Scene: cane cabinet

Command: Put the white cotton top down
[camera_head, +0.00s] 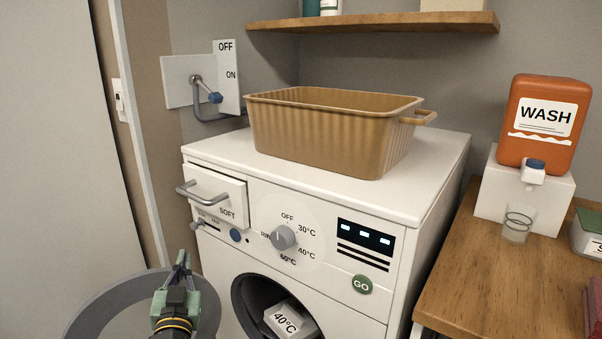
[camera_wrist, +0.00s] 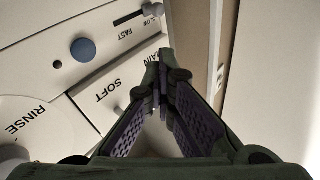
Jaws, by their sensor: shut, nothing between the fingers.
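No white cotton top can be made out for certain in either view. A pale item marked 40°C (camera_head: 289,318) sits in the dark round opening of the white washing machine; I cannot tell whether it is the top. My gripper (camera_head: 183,260) is in front of the machine's left side, below the SOFT drawer (camera_head: 218,195). In the wrist view my gripper (camera_wrist: 159,80) has its fingertips together with nothing between them. Behind it there are the SOFT label, a blue button (camera_wrist: 83,50) and the FAST slider (camera_wrist: 151,11).
A tan ribbed basket (camera_head: 330,135) stands on the machine; its inside is mostly hidden. A grey round rim (camera_head: 85,312) lies around my gripper at the lower left. A wooden counter (camera_head: 465,275) with an orange WASH bottle (camera_head: 543,145) is at the right. The machine's front top edge is clear.

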